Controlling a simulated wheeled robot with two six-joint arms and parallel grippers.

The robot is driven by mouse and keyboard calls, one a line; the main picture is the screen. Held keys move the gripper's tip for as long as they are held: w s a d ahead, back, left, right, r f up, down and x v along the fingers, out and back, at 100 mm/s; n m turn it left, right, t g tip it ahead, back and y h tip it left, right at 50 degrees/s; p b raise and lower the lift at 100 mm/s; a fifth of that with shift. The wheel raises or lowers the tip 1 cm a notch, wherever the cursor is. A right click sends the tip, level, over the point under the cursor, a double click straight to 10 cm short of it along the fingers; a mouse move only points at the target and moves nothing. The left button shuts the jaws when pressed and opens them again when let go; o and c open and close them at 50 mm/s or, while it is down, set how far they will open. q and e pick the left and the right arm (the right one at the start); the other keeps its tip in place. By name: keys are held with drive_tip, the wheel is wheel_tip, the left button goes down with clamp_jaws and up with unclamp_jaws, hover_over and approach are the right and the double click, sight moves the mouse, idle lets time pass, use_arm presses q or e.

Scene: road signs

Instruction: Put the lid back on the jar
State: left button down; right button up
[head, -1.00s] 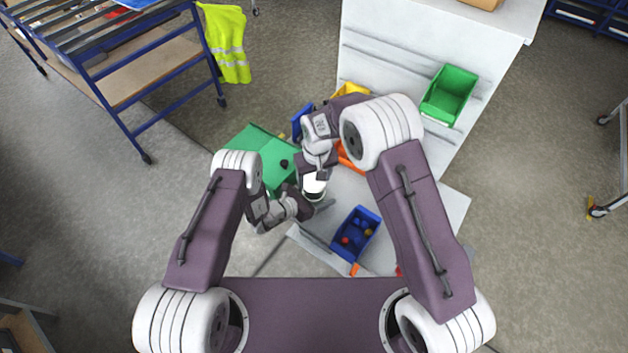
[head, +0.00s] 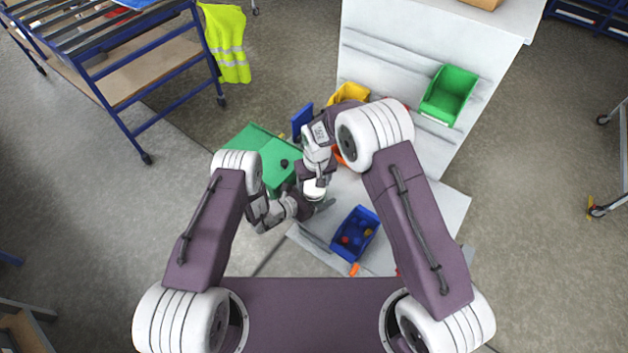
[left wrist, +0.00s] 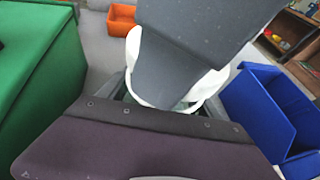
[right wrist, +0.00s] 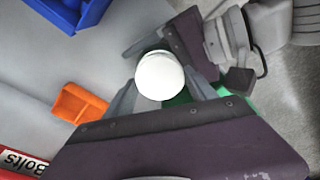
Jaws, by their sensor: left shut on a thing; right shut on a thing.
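The white round lid (right wrist: 160,76) sits between the fingertips of my right gripper (right wrist: 161,95) in the right wrist view. In the head view the lid (head: 315,190) shows just below my right gripper (head: 317,179), directly over my left gripper (head: 318,204). My left gripper is shut on the jar, which is mostly hidden by the lid and the grippers. In the left wrist view the white lid (left wrist: 208,88) is partly covered by my dark right gripper, close above the left fingers. I cannot tell whether lid and jar touch.
A blue bin (head: 355,234) with small coloured items stands right of the grippers on the grey table (head: 452,205). A green box (head: 248,143) is at the left. Orange, yellow and blue bins stand behind the right arm. A green bin (head: 449,94) sits further back.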

drive_tip(key=shift+f, duration=0.9)
idle(0.8)
drive_tip(key=shift+r, duration=0.5)
drive_tip(key=shift+s, duration=0.1)
drive_tip(key=shift+r, duration=0.3)
idle(0.4)
drive_tip(key=shift+f, duration=0.8)
idle(0.4)
drive_tip(key=o, duration=1.4)
drive_tip(key=shift+o, duration=0.2)
